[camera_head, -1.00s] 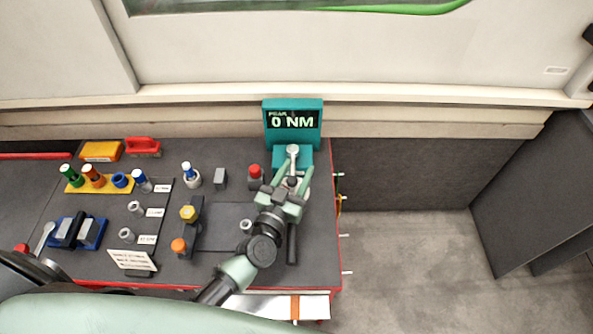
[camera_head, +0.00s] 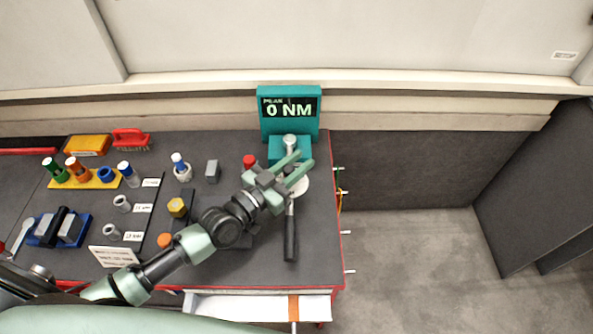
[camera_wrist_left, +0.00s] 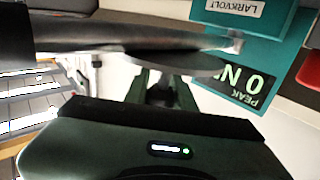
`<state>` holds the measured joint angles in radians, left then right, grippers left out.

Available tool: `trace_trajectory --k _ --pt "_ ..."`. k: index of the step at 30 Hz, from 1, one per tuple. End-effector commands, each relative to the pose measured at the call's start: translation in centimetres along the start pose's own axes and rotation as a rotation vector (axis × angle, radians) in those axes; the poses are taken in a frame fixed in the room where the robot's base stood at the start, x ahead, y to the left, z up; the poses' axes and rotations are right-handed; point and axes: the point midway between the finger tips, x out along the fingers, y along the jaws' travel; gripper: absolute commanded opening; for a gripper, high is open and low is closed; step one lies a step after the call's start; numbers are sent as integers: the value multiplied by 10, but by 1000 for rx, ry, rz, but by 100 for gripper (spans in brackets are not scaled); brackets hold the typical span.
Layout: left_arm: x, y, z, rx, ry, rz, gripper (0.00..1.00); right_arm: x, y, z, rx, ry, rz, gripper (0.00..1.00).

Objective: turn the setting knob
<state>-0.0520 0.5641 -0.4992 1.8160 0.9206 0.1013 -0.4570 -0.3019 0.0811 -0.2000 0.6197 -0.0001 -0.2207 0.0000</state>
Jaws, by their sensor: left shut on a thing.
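The teal torque tester (camera_head: 289,115) stands at the back of the bench, with its display reading PEAK 0 NM. A torque wrench with a black handle (camera_head: 290,236) reaches toward the front, its round head (camera_head: 290,141) at the tester's base. My left gripper (camera_head: 304,160) is over the wrench's upper part, beside the tester, its fingers pointing to the back right. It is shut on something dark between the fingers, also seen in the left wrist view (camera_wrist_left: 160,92). The fingers and arm hide what is held. I cannot make out the setting knob clearly. My right gripper is not in view.
A red-capped piece (camera_head: 250,162) stands left of the gripper. Sockets and colour-handled tools in a yellow rack (camera_head: 85,183) stand at the left, with a blue holder (camera_head: 45,238) in front. The bench's right edge (camera_head: 338,230) is close, with floor beyond.

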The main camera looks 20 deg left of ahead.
Motion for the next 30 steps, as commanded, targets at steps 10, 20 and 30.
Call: trace_trajectory --k 10,20,30 --pt "0 0 -1 0 -3 26 0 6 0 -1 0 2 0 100" --pt "0 0 -1 0 -3 25 46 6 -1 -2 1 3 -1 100" --pt "-23 0 2 0 -6 25 46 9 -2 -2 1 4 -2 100"
